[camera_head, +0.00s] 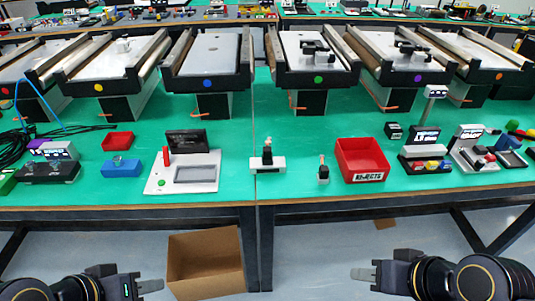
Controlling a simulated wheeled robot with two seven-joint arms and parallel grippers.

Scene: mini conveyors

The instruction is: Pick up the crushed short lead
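A small dark piece with a pale, thin top (323,170) stands on the green table left of the red bin. A similar dark piece with a pinkish top (267,154) is at a white block (268,165) near the table seam. Both are too small to tell which, if either, is the crushed short lead. My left gripper (150,287) and my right gripper (362,274) are both low, in front of the table edge and away from these pieces. Their fingers show edge-on, so their opening cannot be told. Nothing shows held in either.
A red bin marked REJECTS (361,159) stands right of the small piece. A white panel with a dark screen (184,174) and a blue block (122,168) are to the left. Several mini conveyors (207,56) line the back. A cardboard box (204,264) is on the floor.

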